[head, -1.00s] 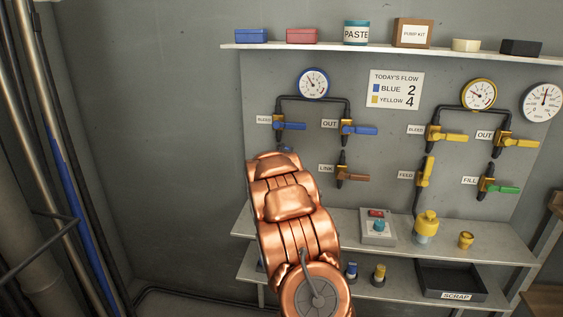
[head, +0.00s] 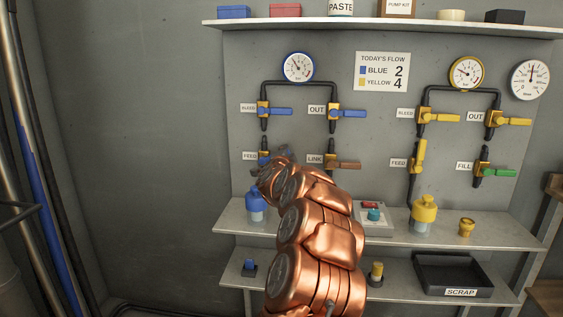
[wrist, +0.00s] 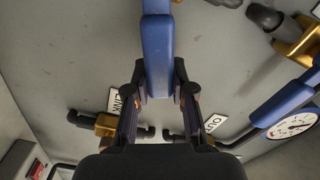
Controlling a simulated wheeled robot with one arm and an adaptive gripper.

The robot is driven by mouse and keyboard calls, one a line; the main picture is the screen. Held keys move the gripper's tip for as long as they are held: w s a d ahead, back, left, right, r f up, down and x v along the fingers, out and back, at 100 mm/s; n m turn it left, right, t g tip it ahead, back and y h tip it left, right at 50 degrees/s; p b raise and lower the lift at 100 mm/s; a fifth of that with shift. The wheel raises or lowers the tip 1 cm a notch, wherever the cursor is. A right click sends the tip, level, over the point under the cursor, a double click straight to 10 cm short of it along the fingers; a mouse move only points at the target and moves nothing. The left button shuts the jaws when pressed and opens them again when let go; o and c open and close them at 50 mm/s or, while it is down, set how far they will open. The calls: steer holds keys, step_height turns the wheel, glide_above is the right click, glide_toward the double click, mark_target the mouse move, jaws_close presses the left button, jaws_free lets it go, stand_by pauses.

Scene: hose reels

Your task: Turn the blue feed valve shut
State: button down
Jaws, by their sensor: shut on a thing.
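The blue feed valve (head: 264,157) is on the wall panel at the lower left of the blue pipework, beside its FEED label (head: 250,156). My gripper (head: 281,158) is at this valve and hides most of its handle in the head view. In the wrist view the blue handle (wrist: 158,50) runs between the two fingers of my gripper (wrist: 160,88), which are shut on it. The handle's exact angle on the panel is hard to tell.
The link valve with a brown handle (head: 344,163) is close to the right of my gripper. The blue bleed valve (head: 274,111) and blue out valve (head: 347,113) are above. A blue-capped jar (head: 256,205) stands on the shelf (head: 232,218) just below.

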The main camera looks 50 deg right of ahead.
steer(key=shift+s+d+f+m+b, duration=0.15)
steer(key=shift+f+m+b, duration=0.45)
steer(key=shift+m+b, duration=0.2)
steer(key=shift+s+d+f+m+b, duration=0.1)
steer(key=shift+s+f+m+b, duration=0.1)
steer(key=shift+f+m+b, duration=0.6)
steer(key=shift+s+d+f+m+b, duration=0.15)
steer(key=shift+f+m+b, duration=0.3)
steer(key=shift+m+b, duration=0.4)
steer(key=c, duration=1.2)
jaws_free()
steer(key=shift+o, duration=1.2)
steer(key=shift+w+a, duration=0.1)
steer(key=shift+a, duration=0.1)
steer(key=v, duration=1.2)
steer(key=shift+r, duration=0.1)
